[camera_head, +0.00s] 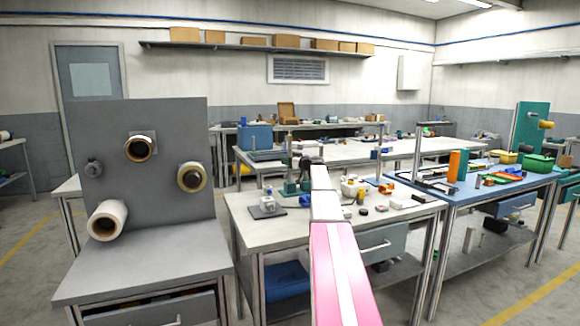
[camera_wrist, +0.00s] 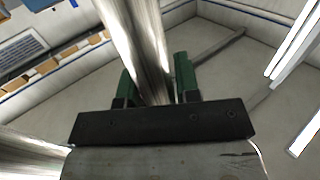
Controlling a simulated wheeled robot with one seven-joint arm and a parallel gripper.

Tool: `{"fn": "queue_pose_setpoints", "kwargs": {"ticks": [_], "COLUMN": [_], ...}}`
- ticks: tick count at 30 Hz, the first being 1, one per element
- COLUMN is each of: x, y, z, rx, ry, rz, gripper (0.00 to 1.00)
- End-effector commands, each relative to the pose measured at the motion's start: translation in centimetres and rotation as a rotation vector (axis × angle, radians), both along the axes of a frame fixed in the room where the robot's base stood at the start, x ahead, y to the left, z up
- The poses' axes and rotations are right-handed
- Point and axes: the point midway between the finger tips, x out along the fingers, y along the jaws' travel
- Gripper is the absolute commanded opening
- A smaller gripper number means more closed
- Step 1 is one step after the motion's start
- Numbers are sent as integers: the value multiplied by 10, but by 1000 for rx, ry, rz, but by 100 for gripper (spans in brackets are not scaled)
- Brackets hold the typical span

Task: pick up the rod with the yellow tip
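My gripper (camera_wrist: 158,82) shows its two green fingers apart in the wrist view. A shiny metal rod (camera_wrist: 135,35) runs between or in front of them, slanting up out of the picture. I cannot tell whether the fingers touch it, and no yellow tip shows on it. In the head view my pink and white arm reaches forward over the front workbench. The gripper end (camera_head: 308,162) is small there, beside an upright post on a green stand (camera_head: 291,187). I cannot make out a yellow-tipped rod for certain in the head view.
A grey panel (camera_head: 150,110) with rolls on pegs stands at the left. The pale workbench (camera_head: 262,228) holds small parts. A blue bench (camera_head: 440,196) with an orange cylinder (camera_head: 454,165), posts and bins stands at the right. Floor shows at the lower right.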

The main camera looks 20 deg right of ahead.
Motion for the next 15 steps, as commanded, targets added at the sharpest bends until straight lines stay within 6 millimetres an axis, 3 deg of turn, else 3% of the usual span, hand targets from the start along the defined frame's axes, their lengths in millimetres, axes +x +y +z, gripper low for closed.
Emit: {"fn": "queue_pose_setpoints", "kwargs": {"ticks": [1,3,11,15], "x": [0,0,0,0], "y": [0,0,0,0], "z": [0,0,1,12], "rx": [0,0,1,0], "ry": [0,0,-1,-2], "rz": [0,0,0,0], "gripper": [14,0,0,0]}}
